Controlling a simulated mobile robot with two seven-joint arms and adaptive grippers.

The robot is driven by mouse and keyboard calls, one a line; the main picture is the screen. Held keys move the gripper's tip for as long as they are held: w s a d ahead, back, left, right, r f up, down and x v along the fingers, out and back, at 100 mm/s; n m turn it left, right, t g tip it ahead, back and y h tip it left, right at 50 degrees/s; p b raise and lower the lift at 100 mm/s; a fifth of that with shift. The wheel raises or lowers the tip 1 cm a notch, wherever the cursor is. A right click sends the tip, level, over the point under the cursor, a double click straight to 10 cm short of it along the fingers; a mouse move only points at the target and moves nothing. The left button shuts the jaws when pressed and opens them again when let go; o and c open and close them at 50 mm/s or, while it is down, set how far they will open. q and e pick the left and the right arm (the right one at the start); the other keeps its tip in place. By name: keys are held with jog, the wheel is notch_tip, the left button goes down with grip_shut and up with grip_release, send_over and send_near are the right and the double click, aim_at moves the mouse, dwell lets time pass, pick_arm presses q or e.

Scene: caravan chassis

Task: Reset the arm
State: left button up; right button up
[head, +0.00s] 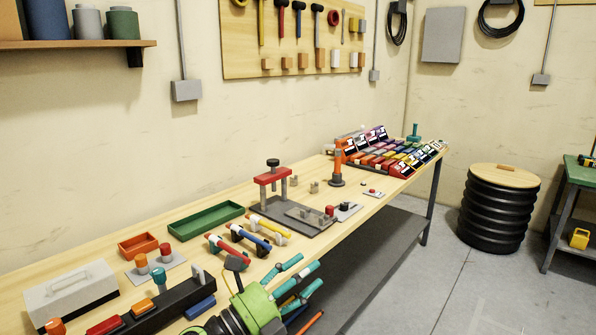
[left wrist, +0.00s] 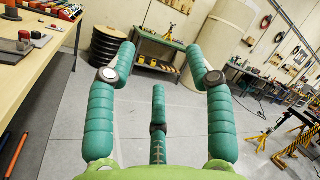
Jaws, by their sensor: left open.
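My left gripper (head: 302,273) is at the bottom centre of the head view, beside the front edge of the workbench (head: 130,235). It has a green body and teal segmented fingers, which point up and to the right. In the left wrist view the left gripper (left wrist: 160,62) has its fingers spread wide with nothing between them, so it is open and empty. The concrete floor shows between the fingers. My right gripper is in neither view.
The bench holds a green tray (head: 206,221), a grey toolbox (head: 70,293), a red-topped press (head: 272,178), screwdrivers on stands and coloured bins (head: 385,152). A black ribbed drum (head: 497,215) and a green-topped table (head: 580,172) stand right. Floor between is clear.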

pick_arm(q)
jog(key=s+a+f+n+t+y, duration=0.1)
jog(key=s+a+f+n+y, duration=0.2)
jog(key=a+f+n+y, duration=0.85)
jog(key=s+a+f+n+t+y, duration=0.1)
jog(key=s+a+f+n+y, duration=0.35)
jog(key=n, duration=1.15)
jog(key=s+a+f+n+g, duration=0.1)
jog(key=s+f+n+g, duration=0.1)
jog(key=s+f+g, duration=0.45)
jog(key=s+a+f+n+g+y, duration=0.1)
jog(key=s+a+f+n, duration=0.15)
jog(key=s, duration=0.65)
jog(key=s+a+f+n+g, duration=0.1)
jog(key=s+f+n+g, duration=0.3)
jog(key=s, duration=0.4)
notch_tip(320, 180, down, 25)
jog(key=s+m, duration=0.2)
jog(key=s+a+f+g, duration=0.2)
jog(key=s+f, duration=1.1)
jog(key=s, duration=0.2)
jog(key=shift+s+a, duration=0.3)
jog(key=shift+a, duration=0.05)
jog(key=shift+f, duration=0.1)
jog(key=shift+c, duration=1.4)
jog(key=shift+s, duration=0.15)
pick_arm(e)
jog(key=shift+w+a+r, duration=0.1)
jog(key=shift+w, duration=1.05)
